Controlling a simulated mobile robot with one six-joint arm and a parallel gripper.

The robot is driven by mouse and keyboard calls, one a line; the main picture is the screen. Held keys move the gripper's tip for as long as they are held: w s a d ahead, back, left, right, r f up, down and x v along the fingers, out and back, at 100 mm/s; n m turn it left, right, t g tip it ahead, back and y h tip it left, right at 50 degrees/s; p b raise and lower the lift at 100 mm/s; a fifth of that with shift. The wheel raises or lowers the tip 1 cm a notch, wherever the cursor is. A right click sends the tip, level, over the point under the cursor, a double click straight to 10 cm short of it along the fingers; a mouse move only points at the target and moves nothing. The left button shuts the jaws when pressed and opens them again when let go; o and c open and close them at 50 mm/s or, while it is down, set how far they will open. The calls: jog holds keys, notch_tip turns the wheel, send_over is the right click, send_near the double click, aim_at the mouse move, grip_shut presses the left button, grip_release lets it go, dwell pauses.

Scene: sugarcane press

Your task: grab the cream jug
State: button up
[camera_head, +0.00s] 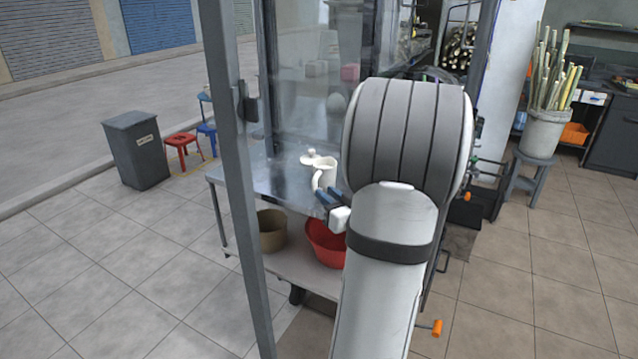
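The cream jug (326,174) stands upright on the metal counter (272,180) of the cart, near the middle of the view. Its handle curves out on the near left side. A cream lid-like piece with a knob shows at its upper left; I cannot tell whether it is part of the jug or apart. My gripper (328,194) is just below and in front of the jug, its dark fingers near the handle. Whether the fingers touch the handle or are open or shut is too small to tell. My arm hides the counter to the right.
A grey post (236,180) rises at the cart's near left corner. Glass panes stand behind the jug. A brown bucket (271,232) and a red basin (324,243) sit on the lower shelf.

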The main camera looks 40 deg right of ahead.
aim_at(316, 184)
jog(key=w, duration=0.5)
jog(key=shift+w+d+p, duration=0.15)
jog(key=shift+w+p, duration=0.15)
grip_shut()
jog(key=shift+r, duration=0.1)
